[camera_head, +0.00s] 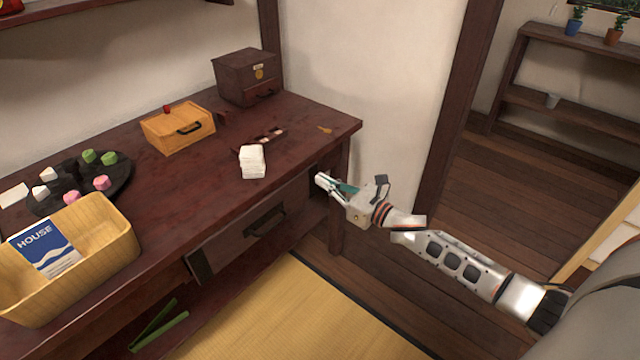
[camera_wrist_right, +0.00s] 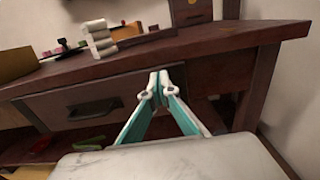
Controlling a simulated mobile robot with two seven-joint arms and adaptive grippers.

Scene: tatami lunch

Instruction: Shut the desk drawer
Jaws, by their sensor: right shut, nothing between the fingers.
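The desk (camera_head: 215,185) is dark reddish wood and has a drawer (camera_head: 230,240) under its top, with a dark handle (camera_head: 266,221) on its front. The drawer also shows in the right wrist view (camera_wrist_right: 135,85), with its handle (camera_wrist_right: 95,108) to the left. I cannot tell how far the front stands out from the desk. My right gripper (camera_head: 322,180) is shut and empty, by the right end of the drawer front, below the desk's front edge. In the right wrist view its fingertips (camera_wrist_right: 160,86) overlap the drawer's right end; contact is unclear. My left gripper is out of view.
A yellow basket (camera_head: 110,250), a dark tray (camera_head: 120,185), a yellow box (camera_head: 178,130), a white stack (camera_head: 252,162) and a brown chest (camera_head: 246,80) stand on the desk. A desk leg (camera_head: 337,225) is close to my right gripper. Green sticks (camera_head: 160,332) lie below.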

